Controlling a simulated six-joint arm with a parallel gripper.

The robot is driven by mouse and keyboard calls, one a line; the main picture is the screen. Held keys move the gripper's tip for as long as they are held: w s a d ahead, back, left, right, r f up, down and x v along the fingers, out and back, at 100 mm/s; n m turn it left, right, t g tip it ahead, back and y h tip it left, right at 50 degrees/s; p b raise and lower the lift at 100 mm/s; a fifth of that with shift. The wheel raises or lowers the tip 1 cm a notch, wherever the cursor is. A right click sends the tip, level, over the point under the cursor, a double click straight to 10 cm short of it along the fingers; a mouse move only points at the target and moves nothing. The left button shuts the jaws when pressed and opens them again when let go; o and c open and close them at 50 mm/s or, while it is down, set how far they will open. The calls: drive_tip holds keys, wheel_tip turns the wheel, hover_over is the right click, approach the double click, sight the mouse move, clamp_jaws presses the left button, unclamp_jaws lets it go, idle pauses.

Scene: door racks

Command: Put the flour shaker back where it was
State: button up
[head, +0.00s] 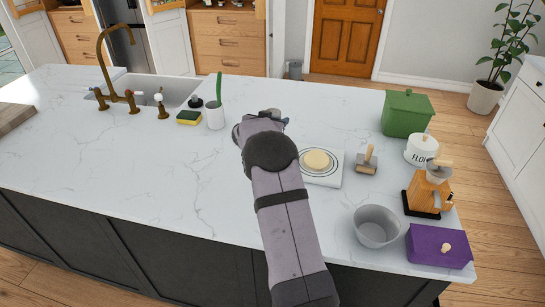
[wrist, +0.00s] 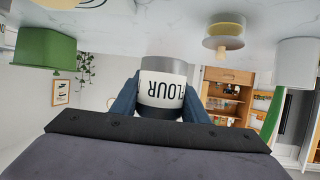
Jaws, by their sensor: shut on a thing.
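My gripper (wrist: 160,100) is shut on a small cylinder lettered FLOUR, the flour shaker (wrist: 162,92). The shaker is white with a grey band at its counter-side end. The wrist view is upside down, and the lettering shows inverted in it, so the shaker looks upright. In the head view my gripper (head: 262,118) is over the back middle of the marble counter (head: 150,180). My arm hides the shaker there. I cannot tell whether the shaker touches the counter.
A board with a round yellow item (head: 317,160) is right of my arm. The left counter is mostly clear.

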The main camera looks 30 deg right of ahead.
drive_tip(key=shift+f+p, duration=0.5)
drive_tip(key=shift+f, duration=4.5)
drive_tip(key=shift+f, duration=0.15)
drive_tip(key=o, duration=1.1)
drive_tip(key=shift+a, duration=0.15)
drive_tip(key=b+v, duration=0.2)
drive_tip(key=v, duration=1)
drive_tip(key=shift+s+b, duration=0.1)
drive_tip(key=shift+b, duration=0.2)
